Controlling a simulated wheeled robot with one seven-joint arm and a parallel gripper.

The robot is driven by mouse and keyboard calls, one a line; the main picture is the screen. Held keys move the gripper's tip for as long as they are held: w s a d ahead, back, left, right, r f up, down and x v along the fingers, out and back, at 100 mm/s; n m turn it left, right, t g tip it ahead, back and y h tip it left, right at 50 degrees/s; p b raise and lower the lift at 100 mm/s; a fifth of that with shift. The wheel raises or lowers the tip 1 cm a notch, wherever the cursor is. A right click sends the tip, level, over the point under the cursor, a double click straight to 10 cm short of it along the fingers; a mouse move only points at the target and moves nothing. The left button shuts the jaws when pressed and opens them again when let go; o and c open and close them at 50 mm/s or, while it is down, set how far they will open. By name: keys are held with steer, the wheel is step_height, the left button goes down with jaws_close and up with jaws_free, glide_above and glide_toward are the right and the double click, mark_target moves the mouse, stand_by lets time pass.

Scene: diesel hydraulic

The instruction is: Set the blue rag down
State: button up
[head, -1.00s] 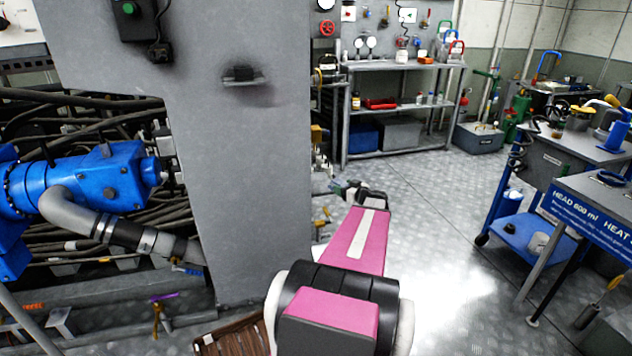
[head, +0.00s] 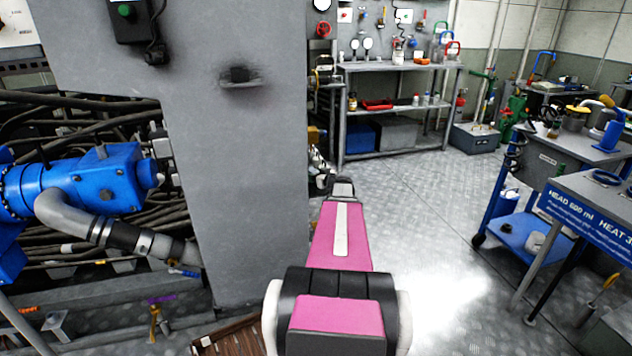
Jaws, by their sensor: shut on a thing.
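My pink and black arm reaches forward from the bottom centre in the head view. My gripper (head: 328,183) is at its far end, small and dark, just right of the grey column's edge. It is shut, but its fingertips are mostly hidden behind the wrist. No blue rag can be made out; whatever lies between the fingers is hidden from this side.
A grey column (head: 235,170) stands close on the left, beside a blue pump (head: 85,185) with hoses. A shelf bench (head: 395,68) is at the back. A blue trolley (head: 525,236) and a labelled table (head: 590,205) stand right. The central floor (head: 440,215) is clear.

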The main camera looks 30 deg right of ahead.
steer(key=shift+f, duration=1.25)
steer(key=shift+f, duration=0.1)
steer(key=o, duration=0.9)
steer(key=v, duration=1.2)
